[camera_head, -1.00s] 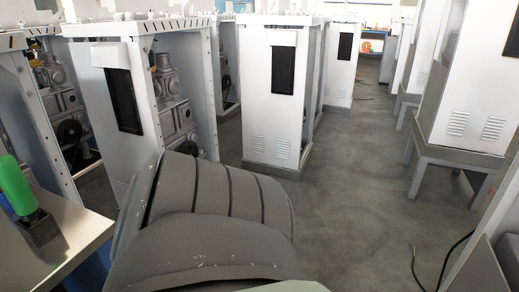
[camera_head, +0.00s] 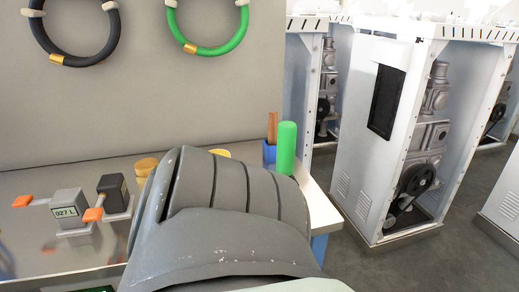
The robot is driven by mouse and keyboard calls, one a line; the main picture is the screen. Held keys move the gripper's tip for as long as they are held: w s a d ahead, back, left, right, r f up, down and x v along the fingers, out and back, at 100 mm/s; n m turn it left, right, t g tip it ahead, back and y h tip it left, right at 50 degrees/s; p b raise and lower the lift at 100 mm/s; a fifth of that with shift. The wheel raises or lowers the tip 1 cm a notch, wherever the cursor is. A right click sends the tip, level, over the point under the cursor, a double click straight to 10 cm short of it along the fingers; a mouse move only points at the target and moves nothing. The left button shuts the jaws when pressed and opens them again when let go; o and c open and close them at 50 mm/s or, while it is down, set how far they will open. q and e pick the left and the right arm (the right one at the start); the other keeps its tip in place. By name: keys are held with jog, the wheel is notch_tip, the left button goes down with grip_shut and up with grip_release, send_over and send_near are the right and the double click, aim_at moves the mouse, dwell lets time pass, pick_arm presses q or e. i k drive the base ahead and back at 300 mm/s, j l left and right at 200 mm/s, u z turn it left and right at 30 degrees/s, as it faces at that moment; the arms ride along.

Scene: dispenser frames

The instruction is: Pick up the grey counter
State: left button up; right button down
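The grey counter (camera_head: 68,203) is a small box with a pale display reading about "027 L". It stands on the workbench (camera_head: 35,250) at the left of the head view, and a pale arm with an orange tip (camera_head: 22,201) sticks out to its left. A similar dark counter (camera_head: 112,188) stands just right of it and a little farther back, with an orange tip (camera_head: 93,214) close to the grey counter. Neither of my grippers is in view. A large grey part of my own body fills the lower middle and hides some of the bench.
A green cylinder (camera_head: 286,148) and a blue holder (camera_head: 269,153) stand at the bench's right end. A black hose ring (camera_head: 73,60) and a green hose ring (camera_head: 208,49) hang on the grey back panel (camera_head: 150,100). White dispenser frames (camera_head: 365,140) stand to the right.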

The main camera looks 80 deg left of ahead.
aim_at(69, 207)
jog(key=u, duration=4.05)
